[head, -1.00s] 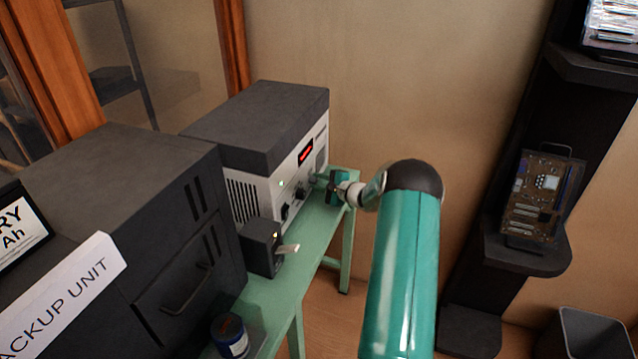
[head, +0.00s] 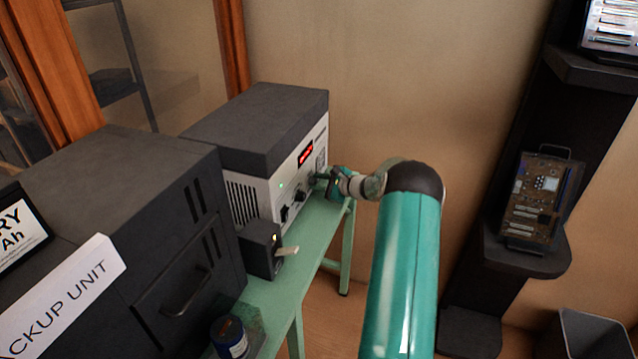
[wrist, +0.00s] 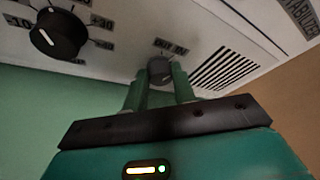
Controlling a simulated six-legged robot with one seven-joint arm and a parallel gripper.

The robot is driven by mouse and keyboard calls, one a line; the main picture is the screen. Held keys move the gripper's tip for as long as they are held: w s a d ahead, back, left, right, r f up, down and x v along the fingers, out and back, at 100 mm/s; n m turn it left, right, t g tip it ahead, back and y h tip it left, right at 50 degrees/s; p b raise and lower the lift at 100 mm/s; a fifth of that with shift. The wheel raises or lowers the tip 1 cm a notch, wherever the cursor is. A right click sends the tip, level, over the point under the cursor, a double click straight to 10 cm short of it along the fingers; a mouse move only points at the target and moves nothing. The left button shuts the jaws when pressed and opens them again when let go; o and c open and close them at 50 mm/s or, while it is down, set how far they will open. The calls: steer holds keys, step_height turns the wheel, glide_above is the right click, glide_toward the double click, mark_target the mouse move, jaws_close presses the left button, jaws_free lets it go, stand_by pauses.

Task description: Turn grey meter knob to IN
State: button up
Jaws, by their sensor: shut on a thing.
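The grey meter (head: 309,172) is a light box with a dark top and a red display, standing on the green table. In the head view my gripper (head: 331,181) reaches the far right end of the panel, and the knob there is mostly hidden. The knob's pointer direction is not clear.
A larger black dial (wrist: 58,35) with a white mark is left of the knob, and a vent grille (wrist: 222,70) is right. A small dark box with a lever (head: 262,248) and a blue can (head: 230,338) stand on the green table (head: 318,240). A black backup unit (head: 120,220) stands nearer.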

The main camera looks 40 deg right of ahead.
steer(key=o, duration=1)
steer(key=shift+s, duration=0.1)
steer(key=v, duration=1.3)
steer(key=shift+s+d+r, duration=0.15)
steer(key=shift+s, duration=0.15)
steer(key=shift+s+d, duration=0.1)
